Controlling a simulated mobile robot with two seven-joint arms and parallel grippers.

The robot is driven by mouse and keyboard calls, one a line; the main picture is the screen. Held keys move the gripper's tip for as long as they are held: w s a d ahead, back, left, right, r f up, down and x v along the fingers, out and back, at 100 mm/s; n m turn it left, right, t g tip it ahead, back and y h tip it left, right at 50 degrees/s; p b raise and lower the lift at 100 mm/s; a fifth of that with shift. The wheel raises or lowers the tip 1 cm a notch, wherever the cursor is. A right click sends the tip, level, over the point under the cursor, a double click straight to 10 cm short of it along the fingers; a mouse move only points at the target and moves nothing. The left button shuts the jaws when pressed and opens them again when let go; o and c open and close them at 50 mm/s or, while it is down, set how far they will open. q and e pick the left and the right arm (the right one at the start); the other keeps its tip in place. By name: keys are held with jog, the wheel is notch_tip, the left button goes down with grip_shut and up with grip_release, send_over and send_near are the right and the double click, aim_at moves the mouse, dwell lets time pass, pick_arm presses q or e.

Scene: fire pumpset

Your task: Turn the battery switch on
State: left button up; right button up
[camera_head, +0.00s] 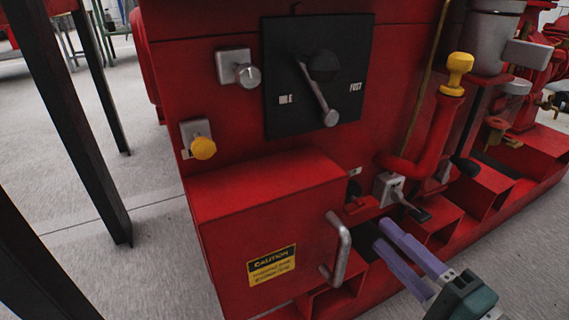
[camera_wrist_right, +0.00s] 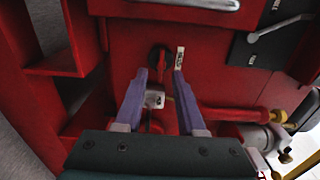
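The battery switch appears to be the small dark rotary switch with a red part (camera_head: 354,189) on the red pump wall, just right of the caution box. In the right wrist view the switch (camera_wrist_right: 158,57) lies beyond the fingertips, beside a small white label (camera_wrist_right: 180,58). My right gripper (camera_head: 379,231) reaches in from the lower right, below the switch in the head view. Its two purple fingers are apart with nothing between them, and they show in the right wrist view (camera_wrist_right: 160,76). The switch's exact setting is too small to tell. My left gripper is not in view.
A red box with a caution label (camera_head: 271,266) and grey handle (camera_head: 341,248) juts out to the left. A grey lever unit (camera_head: 390,188) and red pipe (camera_head: 428,140) stand to the right. The black speed panel (camera_head: 285,75) is above. Open floor lies at left.

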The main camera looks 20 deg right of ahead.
aim_at(365, 210)
jog(key=w, duration=0.1)
jog(key=w+b, duration=0.1)
jog(key=w, duration=0.3)
jog(key=shift+w+d+b, duration=0.15)
jog(key=shift+d+b, duration=0.15)
jog(key=shift+d, duration=0.05)
jog(key=shift+w+r, duration=0.1)
jog(key=shift+w, duration=0.5)
jog(key=shift+a, duration=0.3)
jog(key=shift+d, duration=0.2)
jog(key=shift+c, duration=1.3)
grip_shut()
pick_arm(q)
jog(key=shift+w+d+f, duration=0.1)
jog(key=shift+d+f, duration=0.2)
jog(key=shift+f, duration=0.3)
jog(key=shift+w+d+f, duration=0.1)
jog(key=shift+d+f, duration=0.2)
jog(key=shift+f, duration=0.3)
